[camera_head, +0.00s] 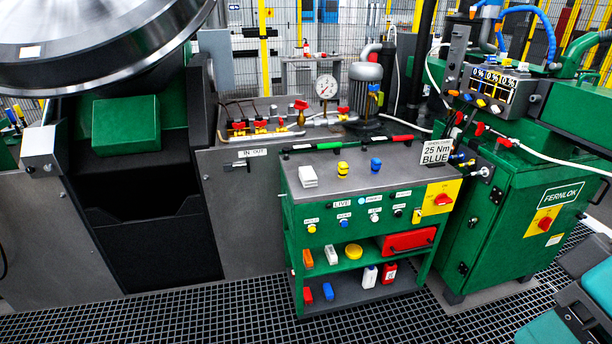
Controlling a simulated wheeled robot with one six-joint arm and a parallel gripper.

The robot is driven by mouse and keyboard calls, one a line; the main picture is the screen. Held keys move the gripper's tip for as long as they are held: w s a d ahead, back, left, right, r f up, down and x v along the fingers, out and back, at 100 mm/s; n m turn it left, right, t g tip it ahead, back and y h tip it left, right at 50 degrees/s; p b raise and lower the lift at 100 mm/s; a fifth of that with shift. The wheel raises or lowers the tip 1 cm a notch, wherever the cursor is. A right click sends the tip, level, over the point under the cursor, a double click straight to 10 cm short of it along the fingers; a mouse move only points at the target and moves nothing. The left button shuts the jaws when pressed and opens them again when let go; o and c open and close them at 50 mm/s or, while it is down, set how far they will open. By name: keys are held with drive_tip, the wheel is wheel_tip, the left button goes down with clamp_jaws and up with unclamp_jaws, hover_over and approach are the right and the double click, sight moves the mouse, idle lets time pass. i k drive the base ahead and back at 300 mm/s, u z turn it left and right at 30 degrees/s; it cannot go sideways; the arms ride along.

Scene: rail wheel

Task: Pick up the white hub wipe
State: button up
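A white, block-shaped stack (308,176) that looks like folded wipes lies on the left part of the grey top of the green cart (330,170). It is the likeliest white hub wipe, but I cannot read any label on it. A smaller whitish item (331,255) sits on the cart's middle shelf. My gripper is not in view; only teal and dark parts, seemingly my own, show at the lower right edge.
A "25 Nm BLUE" sign (436,152) rises at the cart's back right corner. A green cabinet (520,215) stands to the right. Grated floor (240,318) lies open in front.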

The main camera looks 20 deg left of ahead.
sight(307, 176)
drive_tip(key=u, duration=0.1)
drive_tip(key=i, duration=1)
drive_tip(key=u, duration=0.95)
drive_tip(key=i, duration=0.5)
drive_tip(key=u, duration=0.45)
